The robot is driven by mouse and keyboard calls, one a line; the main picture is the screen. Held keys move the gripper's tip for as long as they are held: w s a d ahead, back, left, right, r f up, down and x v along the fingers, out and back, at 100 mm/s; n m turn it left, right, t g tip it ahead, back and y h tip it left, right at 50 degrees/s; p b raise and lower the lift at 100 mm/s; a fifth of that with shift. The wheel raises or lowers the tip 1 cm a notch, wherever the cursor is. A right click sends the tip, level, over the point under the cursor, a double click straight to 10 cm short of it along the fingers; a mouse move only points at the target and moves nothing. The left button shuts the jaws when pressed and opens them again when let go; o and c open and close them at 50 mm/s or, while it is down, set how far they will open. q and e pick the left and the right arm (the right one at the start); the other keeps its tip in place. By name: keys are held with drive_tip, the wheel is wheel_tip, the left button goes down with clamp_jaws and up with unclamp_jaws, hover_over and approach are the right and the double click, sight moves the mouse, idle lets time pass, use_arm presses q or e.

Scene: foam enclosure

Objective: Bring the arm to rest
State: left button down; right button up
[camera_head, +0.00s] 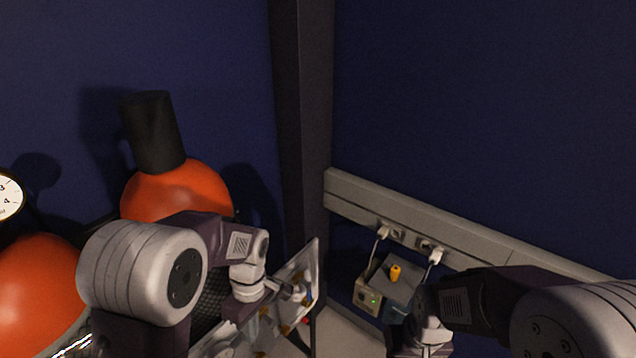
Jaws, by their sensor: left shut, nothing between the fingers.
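My left arm comes in from the left, bent at a large grey joint. My left gripper (300,293) is shut and empty, in front of a tilted clear panel (305,264) with small coloured parts. I cannot tell whether it touches the panel. My right arm comes in from the lower right, and its wrist points down at the bottom edge. The right gripper's fingers are below the frame.
Two orange round tanks (180,188) stand at left, one topped by a black cylinder (152,131). A dial gauge (8,195) is at the left edge. A small box (369,298) with an orange knob (395,271) sits near my right wrist, below a wall socket rail (470,247).

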use_arm(q)
drive_tip(key=s+a+m+t+h, duration=0.1)
drive_tip(key=s+m, duration=0.5)
drive_tip(key=m, duration=0.6)
drive_tip(key=shift+s+a+t, duration=0.35)
drive_tip(key=shift+a+t, duration=0.5)
drive_tip(key=shift+t, duration=0.15)
drive_tip(key=shift+f, duration=0.1)
